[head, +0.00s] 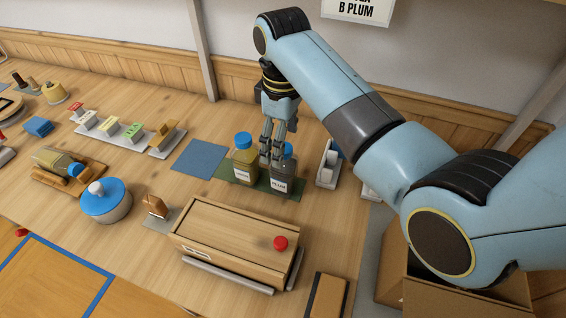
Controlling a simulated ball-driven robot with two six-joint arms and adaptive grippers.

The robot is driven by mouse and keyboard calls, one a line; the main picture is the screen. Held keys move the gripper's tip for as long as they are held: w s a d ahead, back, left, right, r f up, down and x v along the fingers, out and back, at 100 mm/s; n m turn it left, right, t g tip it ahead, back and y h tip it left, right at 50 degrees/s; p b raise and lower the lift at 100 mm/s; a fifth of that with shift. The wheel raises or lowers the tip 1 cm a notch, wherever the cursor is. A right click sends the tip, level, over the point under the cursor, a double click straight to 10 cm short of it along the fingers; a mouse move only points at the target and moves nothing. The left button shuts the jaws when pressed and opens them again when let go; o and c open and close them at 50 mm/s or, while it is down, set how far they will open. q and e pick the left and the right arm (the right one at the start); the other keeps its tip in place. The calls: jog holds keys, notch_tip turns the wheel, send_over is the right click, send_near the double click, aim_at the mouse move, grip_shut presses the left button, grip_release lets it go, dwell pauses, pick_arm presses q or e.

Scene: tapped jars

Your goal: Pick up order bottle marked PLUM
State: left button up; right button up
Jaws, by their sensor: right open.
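The bottle marked PLUM (281,181) is dark grey with a blue cap and a white label. It stands upright on a green mat (225,173). My right gripper (273,158) is open and points down at the PLUM bottle's cap, its fingers partly hiding the cap. I cannot tell whether the fingers touch the bottle. A yellowish bottle (243,167) with a blue cap stands just to its left on the same mat; I cannot read its label. My left gripper does not show.
A wooden box (230,236) with a red knob (281,243) lies in front of the mat. A white holder (328,165) stands to the right, a blue mat (199,159) to the left. A blue-lidded jar (104,203) and an open cardboard box (395,275) are nearby.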

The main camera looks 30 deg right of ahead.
aim_at(284, 170)
jog(key=f, duration=0.2)
jog(key=shift+s+f, duration=0.2)
jog(key=shift+f, duration=0.1)
jog(key=shift+w+f, duration=0.1)
jog(key=shift+f, duration=0.25)
notch_tip(284, 170, down, 4)
jog(key=shift+w+d+f, duration=0.1)
jog(key=shift+d+f, duration=0.05)
jog(key=shift+f, duration=0.55)
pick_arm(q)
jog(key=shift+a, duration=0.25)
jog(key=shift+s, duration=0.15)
pick_arm(e)
jog(key=c, duration=0.5)
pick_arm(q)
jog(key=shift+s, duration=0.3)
pick_arm(e)
jog(key=c, duration=1.1)
